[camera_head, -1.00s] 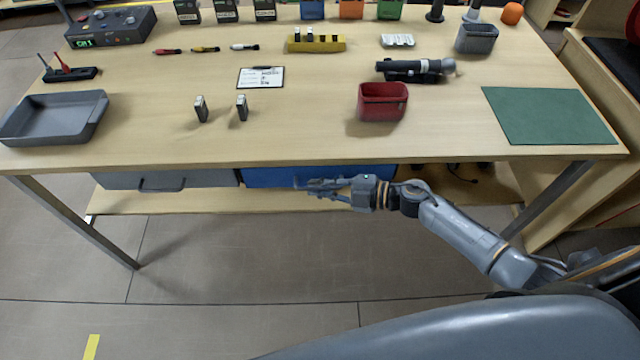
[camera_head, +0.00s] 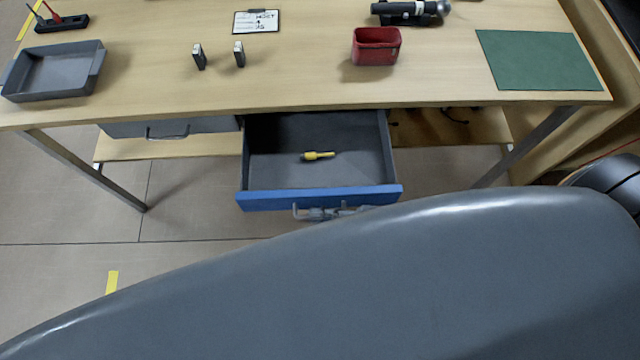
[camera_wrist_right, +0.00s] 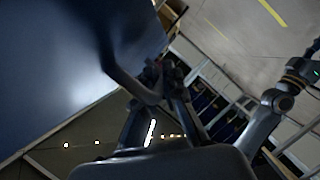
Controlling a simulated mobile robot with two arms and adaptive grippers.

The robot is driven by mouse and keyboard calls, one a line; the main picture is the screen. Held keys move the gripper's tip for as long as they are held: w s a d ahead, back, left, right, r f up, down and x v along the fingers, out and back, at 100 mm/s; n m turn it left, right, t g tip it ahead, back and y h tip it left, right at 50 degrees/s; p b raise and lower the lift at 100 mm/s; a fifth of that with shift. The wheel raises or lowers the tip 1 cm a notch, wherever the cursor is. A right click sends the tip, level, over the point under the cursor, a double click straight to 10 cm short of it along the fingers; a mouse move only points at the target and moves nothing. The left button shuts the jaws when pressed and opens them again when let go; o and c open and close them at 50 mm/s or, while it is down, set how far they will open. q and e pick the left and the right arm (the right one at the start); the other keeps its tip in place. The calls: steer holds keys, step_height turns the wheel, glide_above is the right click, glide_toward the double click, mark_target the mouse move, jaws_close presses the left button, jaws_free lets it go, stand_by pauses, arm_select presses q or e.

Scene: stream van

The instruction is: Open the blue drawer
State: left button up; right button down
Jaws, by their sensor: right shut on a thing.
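The blue drawer (camera_head: 318,198) stands pulled out from under the table in the head view. Its dark inside shows, with a yellow-handled tool (camera_head: 318,156) lying in it. My right gripper (camera_head: 322,213) is at the drawer's front, partly hidden behind my own body. In the right wrist view the fingers of my right gripper (camera_wrist_right: 158,92) are shut on the drawer handle (camera_wrist_right: 128,78), beside the blue drawer front (camera_wrist_right: 50,70). My left arm shows at the right of that view, its gripper cut off by the edge; the head view does not show it.
A grey drawer (camera_head: 175,128) to the left is closed. On the table (camera_head: 300,92) are a grey tray (camera_head: 55,85), a red bin (camera_head: 376,52), a green mat (camera_head: 540,62) and a clipboard (camera_head: 256,21). Table legs flank the open drawer; floor is clear at the left.

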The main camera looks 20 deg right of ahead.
steer(key=shift+s+a, duration=0.2)
steer(key=shift+s, duration=0.55)
steer(key=shift+s+a, duration=0.2)
steer(key=shift+s, duration=0.55)
steer(key=c, duration=1.7)
jaws_free()
steer(key=v, duration=1.2)
